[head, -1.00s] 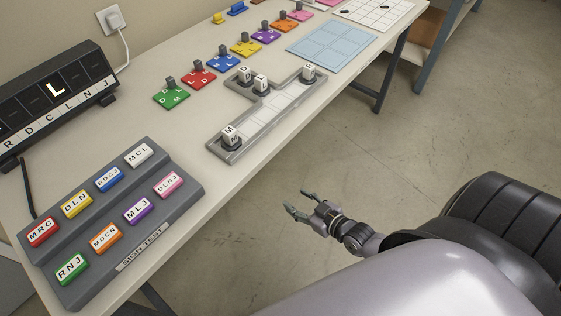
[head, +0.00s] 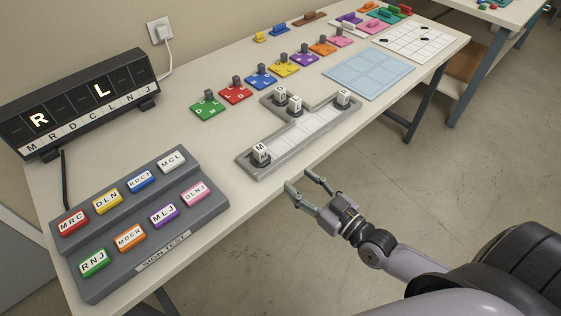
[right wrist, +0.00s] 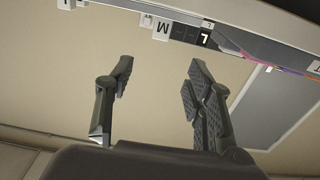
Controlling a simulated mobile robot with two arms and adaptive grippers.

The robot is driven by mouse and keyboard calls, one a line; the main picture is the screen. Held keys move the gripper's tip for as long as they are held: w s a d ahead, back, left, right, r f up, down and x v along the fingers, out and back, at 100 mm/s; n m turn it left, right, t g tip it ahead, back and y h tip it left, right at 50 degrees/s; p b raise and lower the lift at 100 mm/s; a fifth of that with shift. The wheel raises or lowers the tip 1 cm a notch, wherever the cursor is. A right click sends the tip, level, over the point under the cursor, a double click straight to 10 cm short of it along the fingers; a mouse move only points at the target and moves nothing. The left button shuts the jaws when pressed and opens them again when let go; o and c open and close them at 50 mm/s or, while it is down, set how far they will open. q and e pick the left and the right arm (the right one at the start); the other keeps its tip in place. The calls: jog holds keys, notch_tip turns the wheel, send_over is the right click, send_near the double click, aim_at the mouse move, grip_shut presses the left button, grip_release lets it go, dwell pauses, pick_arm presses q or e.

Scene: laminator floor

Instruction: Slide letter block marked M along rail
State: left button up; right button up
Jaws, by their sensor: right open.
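The letter block marked M (head: 261,153) stands upright on a dark base at the near left end of the grey rail (head: 251,168). The rail is a tray with a pale, segmented track. Other letter blocks stand on it: a D block (head: 280,96) and another block (head: 295,106) at the far left branch, and one block (head: 343,98) at the far right end. My right gripper (head: 304,190) is open and empty off the table's front edge, right of and nearer than the M block. It also shows open in the right wrist view (right wrist: 157,82). My left gripper is out of view.
A black letter display (head: 80,98) showing lit R and L stands at the back left. A grey button panel (head: 135,272) with coloured buttons lies in front of it. Coloured tiles with knobs line the table behind the rail. A light blue mat (head: 368,74) lies to the right.

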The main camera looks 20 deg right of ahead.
aim_at(264, 151)
jog(key=x, duration=1.6)
jog(key=shift+w+p, duration=0.15)
jog(key=shift+p, duration=0.25)
jog(key=shift+c, duration=0.2)
grip_shut()
